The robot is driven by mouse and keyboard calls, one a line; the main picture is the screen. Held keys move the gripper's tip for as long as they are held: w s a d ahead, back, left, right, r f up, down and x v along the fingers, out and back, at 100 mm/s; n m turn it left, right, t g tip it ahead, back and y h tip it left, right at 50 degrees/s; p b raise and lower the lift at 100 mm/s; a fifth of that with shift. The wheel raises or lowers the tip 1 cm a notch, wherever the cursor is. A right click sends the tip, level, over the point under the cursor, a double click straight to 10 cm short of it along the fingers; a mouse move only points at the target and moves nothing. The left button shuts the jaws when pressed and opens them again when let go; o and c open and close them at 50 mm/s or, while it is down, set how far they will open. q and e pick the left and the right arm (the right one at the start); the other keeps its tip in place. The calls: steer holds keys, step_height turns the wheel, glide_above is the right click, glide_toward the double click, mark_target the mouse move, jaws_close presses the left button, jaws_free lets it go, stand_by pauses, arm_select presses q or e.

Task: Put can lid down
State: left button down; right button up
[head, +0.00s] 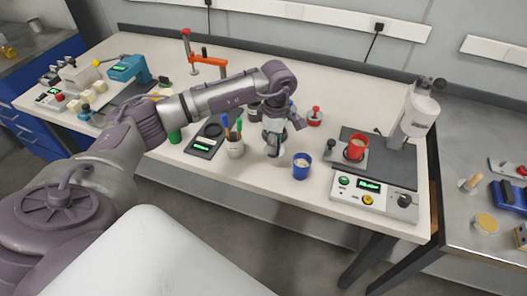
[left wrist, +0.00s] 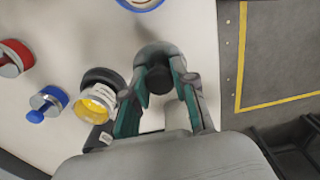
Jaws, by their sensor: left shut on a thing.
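My left gripper (head: 273,140) is shut on a dark can lid, gripping its black knob; the left wrist view shows this lid (left wrist: 153,52) between and beyond the teal fingers (left wrist: 160,100). The lid is over the white table, near its front edge; I cannot tell if it touches. A blue can (head: 302,167) stands to the right in the head view. A red lid (head: 315,116) and a blue lid (left wrist: 48,102) lie behind. My right gripper is not in view.
A pen cup (head: 235,147) and a black scale (head: 205,139) stand left of the gripper. A machine (head: 375,190) holding a red can (head: 355,148) stands at the right. An orange clamp (head: 207,61) is behind.

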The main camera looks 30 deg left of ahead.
mark_target(264, 164)
arm_select(q)
steer(key=shift+s+a+f+p, duration=0.15)
steer(key=shift+s+a+f, duration=0.2)
steer(key=shift+a, duration=0.25)
steer(key=shift+s+a+f+p, duration=0.15)
steer(key=shift+s+a+f, duration=0.2)
steer(key=shift+a, duration=0.2)
steer(key=shift+s+a+f, duration=0.1)
steer(key=shift+a+f, duration=0.05)
steer(key=shift+a, duration=0.05)
step_height(264, 164, down, 4)
steer(key=shift+r+p, duration=0.1)
steer(key=shift+p, duration=0.6)
steer(key=shift+f, duration=0.3)
steer(key=c, duration=0.9)
jaws_free()
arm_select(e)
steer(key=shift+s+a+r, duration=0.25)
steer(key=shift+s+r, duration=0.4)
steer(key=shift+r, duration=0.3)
